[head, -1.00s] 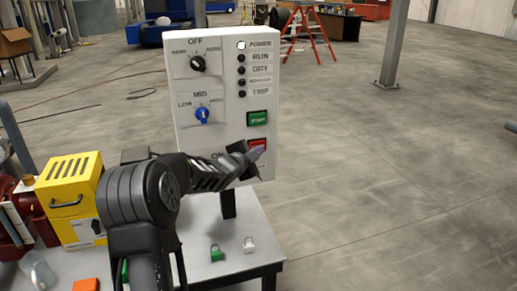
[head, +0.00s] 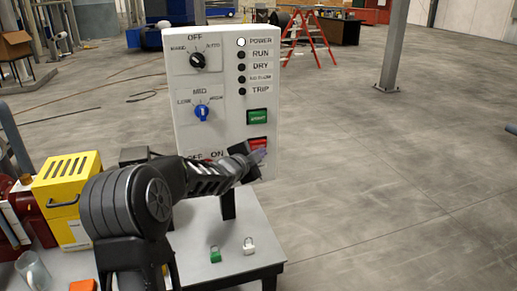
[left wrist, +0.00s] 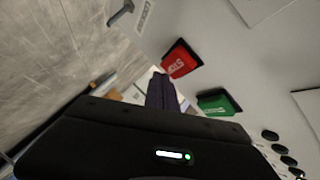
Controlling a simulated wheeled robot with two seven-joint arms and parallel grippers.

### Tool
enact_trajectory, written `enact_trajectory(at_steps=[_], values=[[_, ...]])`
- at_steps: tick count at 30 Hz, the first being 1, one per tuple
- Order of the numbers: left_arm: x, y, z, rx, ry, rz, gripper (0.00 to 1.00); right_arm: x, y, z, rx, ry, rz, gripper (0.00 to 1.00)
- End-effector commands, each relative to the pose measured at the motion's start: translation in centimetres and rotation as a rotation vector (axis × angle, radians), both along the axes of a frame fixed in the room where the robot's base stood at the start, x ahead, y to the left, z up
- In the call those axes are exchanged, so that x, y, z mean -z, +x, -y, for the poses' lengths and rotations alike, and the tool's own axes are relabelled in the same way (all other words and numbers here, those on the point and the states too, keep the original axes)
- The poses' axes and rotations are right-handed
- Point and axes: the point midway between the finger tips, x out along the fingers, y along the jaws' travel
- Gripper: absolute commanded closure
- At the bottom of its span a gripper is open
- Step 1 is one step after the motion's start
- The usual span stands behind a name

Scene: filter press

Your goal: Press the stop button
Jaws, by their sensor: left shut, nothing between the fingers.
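The red stop button (head: 258,144) is low on the right side of the white control panel (head: 222,135), below the green start button (head: 257,116). In the left wrist view the red stop button (left wrist: 181,60) shows clearly, beside the green button (left wrist: 217,103). My left gripper (head: 259,155) is shut and empty. Its fingertips are at the lower edge of the red button in the head view and hide part of it. In the left wrist view the closed fingers (left wrist: 161,92) reach up beside the red button. I cannot tell whether they touch the panel. My right gripper is not in view.
The panel also has a black knob (head: 199,61), a blue knob (head: 202,112) and a column of indicator lamps, with the power lamp (head: 241,42) lit white. Green (head: 215,255) and white (head: 249,246) padlocks lie on the table (head: 235,268). A yellow box (head: 68,190) stands left.

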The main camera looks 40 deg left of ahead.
Motion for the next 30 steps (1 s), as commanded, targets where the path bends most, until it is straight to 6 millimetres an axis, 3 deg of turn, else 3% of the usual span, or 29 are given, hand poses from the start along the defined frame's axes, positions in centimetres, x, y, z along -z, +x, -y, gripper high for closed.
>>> enact_trajectory(at_steps=[13, 30], values=[[0.4, -2.3, 3.4, 0.002, 0.001, 0.003, 1.0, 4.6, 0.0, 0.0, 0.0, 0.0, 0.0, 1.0], [0.1, -2.6, 3.8, 0.0, -0.001, -0.001, 1.0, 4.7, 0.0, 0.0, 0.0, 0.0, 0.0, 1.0]])
